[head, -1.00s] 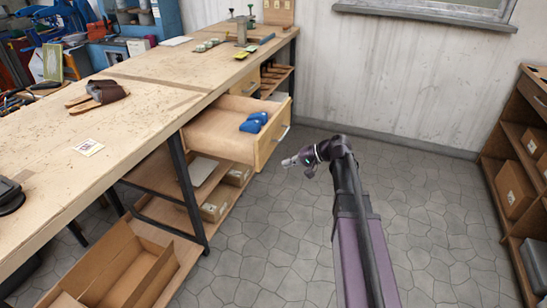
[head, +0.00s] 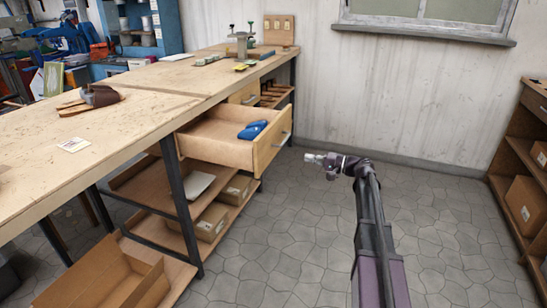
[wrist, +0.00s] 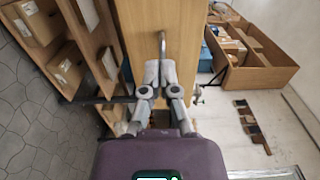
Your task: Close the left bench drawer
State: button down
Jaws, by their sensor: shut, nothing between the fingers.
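The bench drawer (head: 216,152) is pulled out from under the wooden workbench (head: 112,110). A blue object (head: 252,130) lies inside it. Its wooden front (head: 268,153) carries a metal handle (head: 284,140). My gripper (head: 309,158) is shut and empty, in front of the drawer and to the right of its front in the head view. In the wrist view the shut fingers (wrist: 160,72) point at the wooden drawer front (wrist: 185,40), with the handle (wrist: 162,44) just beyond the tips. I cannot tell whether they touch it.
A second drawer front (head: 245,94) shows farther back under the bench. Cardboard boxes (head: 211,222) sit on the shelf below the open drawer. A wooden shelf unit (head: 515,160) stands at the right. The stone floor (head: 310,235) between is clear.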

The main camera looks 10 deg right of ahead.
aim_at(268, 149)
jog(key=shift+a, duration=0.1)
dwell(0.3)
jog(key=x, duration=1.4)
jog(key=shift+w, duration=0.2)
dwell(0.3)
